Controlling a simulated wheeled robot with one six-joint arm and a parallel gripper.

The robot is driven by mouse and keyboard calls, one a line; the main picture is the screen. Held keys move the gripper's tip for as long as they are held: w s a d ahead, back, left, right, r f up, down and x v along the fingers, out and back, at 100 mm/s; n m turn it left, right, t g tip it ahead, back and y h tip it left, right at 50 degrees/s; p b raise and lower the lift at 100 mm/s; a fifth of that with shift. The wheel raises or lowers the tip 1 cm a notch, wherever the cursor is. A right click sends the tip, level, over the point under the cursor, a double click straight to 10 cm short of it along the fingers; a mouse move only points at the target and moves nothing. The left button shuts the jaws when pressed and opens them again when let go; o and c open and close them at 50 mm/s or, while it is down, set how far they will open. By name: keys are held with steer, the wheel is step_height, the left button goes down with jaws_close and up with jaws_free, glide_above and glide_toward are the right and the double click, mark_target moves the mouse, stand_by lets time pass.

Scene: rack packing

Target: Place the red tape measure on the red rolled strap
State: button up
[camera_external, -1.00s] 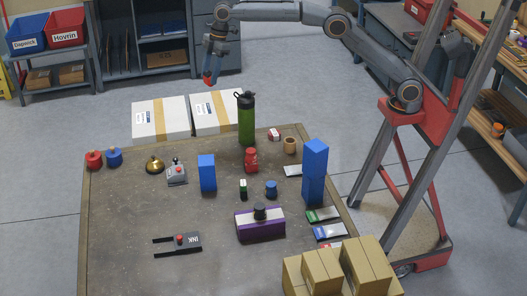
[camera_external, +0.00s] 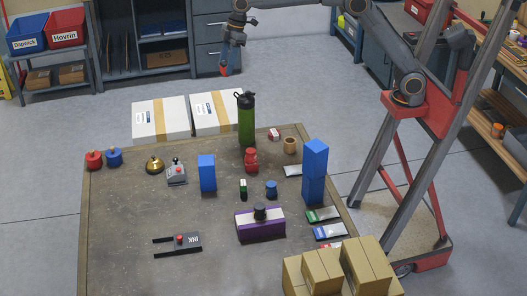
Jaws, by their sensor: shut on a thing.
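My gripper (camera_external: 227,55) is high in the air at the back, beyond the far edge of the table. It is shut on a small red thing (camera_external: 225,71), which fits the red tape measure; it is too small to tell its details. I cannot tell surely which thing is the red rolled strap. Red candidates on the table are a squat round one (camera_external: 94,160) at the far left and an upright jar-like one (camera_external: 251,160) near the middle. My gripper is well apart from both.
A tall green bottle (camera_external: 246,120) stands at the table's back edge. Blue blocks (camera_external: 207,173) and a blue stack (camera_external: 315,172) stand upright. A purple-and-white box (camera_external: 260,226) lies in front, cardboard boxes (camera_external: 323,270) at front right. The table's left front is mostly clear.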

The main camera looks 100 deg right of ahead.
steer(key=s+a+f+m+h+p, duration=0.1)
steer(key=s+m+p, duration=0.15)
steer(key=s, duration=0.75)
steer(key=s+a+m+p, duration=0.1)
steer(key=s+p, duration=0.2)
steer(key=s, duration=0.7)
steer(key=p, duration=0.1)
glide_above(272, 133)
steer(key=s, duration=0.2)
steer(key=shift+n, duration=0.25)
steer(key=f, duration=2.8)
steer(key=shift+w+f, duration=0.15)
steer(key=shift+w, duration=0.05)
steer(key=shift+f, duration=0.2)
steer(key=o, duration=1.2)
steer(key=shift+r, duration=0.15)
